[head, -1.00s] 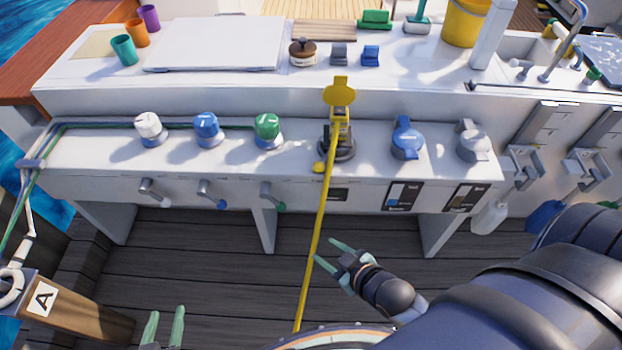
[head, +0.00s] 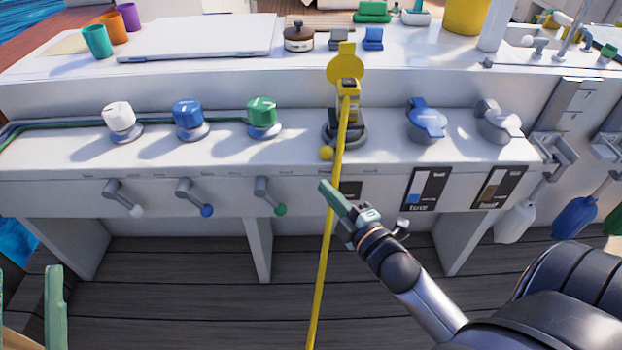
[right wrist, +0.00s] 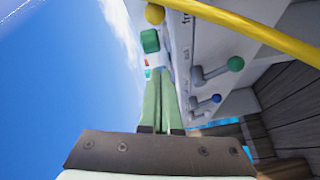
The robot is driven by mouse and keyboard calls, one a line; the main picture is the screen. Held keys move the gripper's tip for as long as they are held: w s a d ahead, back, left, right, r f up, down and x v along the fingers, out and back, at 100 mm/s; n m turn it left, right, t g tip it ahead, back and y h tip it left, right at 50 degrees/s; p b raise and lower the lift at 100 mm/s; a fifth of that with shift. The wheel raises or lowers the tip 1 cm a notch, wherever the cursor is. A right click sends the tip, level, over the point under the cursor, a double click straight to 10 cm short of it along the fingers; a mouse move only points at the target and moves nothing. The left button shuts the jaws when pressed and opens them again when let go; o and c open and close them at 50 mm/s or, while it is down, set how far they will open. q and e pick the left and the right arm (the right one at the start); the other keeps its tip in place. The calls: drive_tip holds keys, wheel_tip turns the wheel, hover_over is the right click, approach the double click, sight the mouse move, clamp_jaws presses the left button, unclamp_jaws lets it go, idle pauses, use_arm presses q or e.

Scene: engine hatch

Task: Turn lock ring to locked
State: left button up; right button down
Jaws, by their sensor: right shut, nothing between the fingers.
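The dark lock ring (head: 358,137) sits around the base of the yellow cable's plug (head: 348,93) on the white ledge. A yellow ball knob (head: 326,153) sticks out at its front left. The knob also shows at the top of the right wrist view (right wrist: 154,13). My right gripper (head: 325,186) is shut and empty, below and in front of the knob and apart from it. Its green fingers lie together in the right wrist view (right wrist: 158,85). My left gripper (head: 29,268) shows only its green fingers, spread apart, at the lower left edge.
The yellow cable (head: 327,240) hangs from the plug, close beside my right fingers. White, blue and green (head: 263,113) caps stand left, with levers (head: 268,195) below. A blue cap (head: 427,120) and a grey cap (head: 498,122) stand right. The deck in front is open.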

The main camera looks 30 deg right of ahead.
sight(323, 161)
use_arm(q)
drive_tip(key=s+m+h, duration=0.1)
drive_tip(key=s+r+m+h+b, duration=0.1)
drive_tip(key=h, duration=0.1)
drive_tip(key=shift+s+a, duration=0.15)
use_arm(e)
drive_tip(key=shift+w+n+t, duration=0.4)
drive_tip(key=shift+n, duration=0.4)
drive_tip(key=w+b, duration=0.1)
drive_tip(key=w, duration=0.2)
drive_tip(key=w+b, duration=0.1)
drive_tip(key=w, duration=0.3)
drive_tip(key=w+b, duration=0.1)
drive_tip(key=w, duration=0.2)
drive_tip(key=shift+w+d+r, duration=0.15)
drive_tip(key=shift+w+r, duration=0.05)
drive_tip(key=shift+r, duration=0.1)
drive_tip(key=d, duration=0.1)
drive_tip(key=s+d, duration=0.1)
drive_tip(key=shift+s+d+f+b, duration=0.2)
drive_tip(key=shift+d+f+b, duration=0.1)
drive_tip(key=shift+f+b, duration=0.1)
drive_tip(key=shift+s+d, duration=0.2)
drive_tip(key=shift+d, duration=0.3)
use_arm(q)
drive_tip(key=f, duration=0.3)
drive_tip(key=shift+d+f, duration=0.2)
drive_tip(key=shift+f, duration=0.15)
drive_tip(key=shift+r, duration=0.1)
